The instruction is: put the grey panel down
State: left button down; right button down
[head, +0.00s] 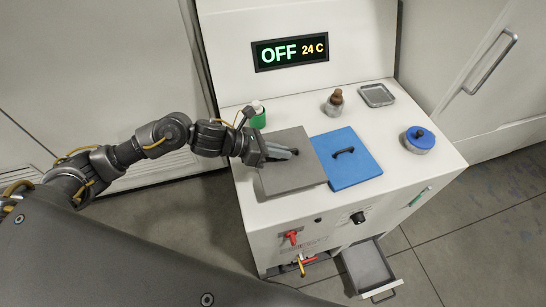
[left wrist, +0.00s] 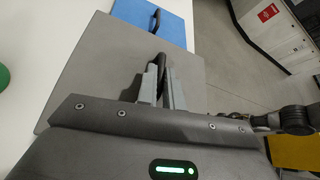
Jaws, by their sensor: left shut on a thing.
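The grey panel (head: 288,174) is a flat square plate with a dark handle. In the head view it is at the left front of the white machine top, beside the blue panel (head: 350,172). My left gripper (head: 292,153) is shut on the handle of the grey panel. The left wrist view shows the gripper fingers (left wrist: 161,84) on either side of the dark handle, with the grey panel (left wrist: 112,72) spread beneath them. I cannot tell whether the panel touches the machine top or is slightly above it. My right gripper is not in view.
A green container (head: 258,119) stands behind the grey panel. An open drawer (head: 368,268) sticks out at the front below.

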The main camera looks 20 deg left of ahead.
aim_at(272, 163)
pick_arm(q)
jog(key=shift+s+a+f, duration=0.2)
jog(key=shift+a+f, duration=0.45)
jog(key=shift+f, duration=0.3)
jog(key=shift+a+f+p, duration=0.25)
jog(key=shift+p, duration=0.1)
notch_tip(272, 163, down, 2)
jog(key=shift+s+p, duration=0.15)
jog(key=shift+p, duration=0.85)
jog(key=shift+f, duration=0.6)
jog(key=shift+f, duration=0.1)
